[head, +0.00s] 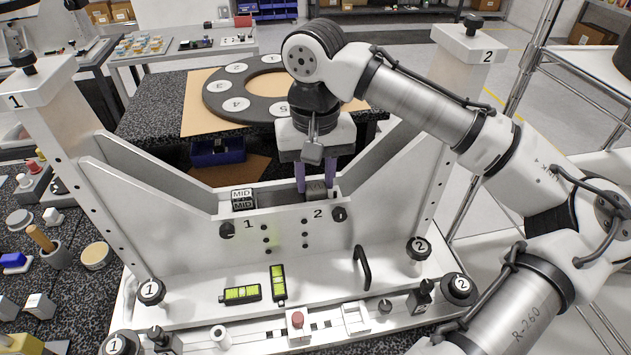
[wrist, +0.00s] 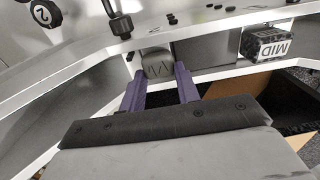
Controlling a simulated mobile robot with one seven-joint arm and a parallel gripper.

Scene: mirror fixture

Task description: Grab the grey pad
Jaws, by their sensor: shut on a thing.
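The grey pad (head: 317,190) sits in the right-hand pocket of the white mirror fixture (head: 190,266), near the label 2. The lower part of the pad is hidden in the pocket. A block marked MID (head: 243,199) sits in the left-hand pocket near label 1, and also shows in the wrist view (wrist: 265,45).
Sloped fixture walls rise on both sides of the pockets. A round numbered plate (head: 222,104) lies behind. A speckled table (head: 75,318) with small parts is at left.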

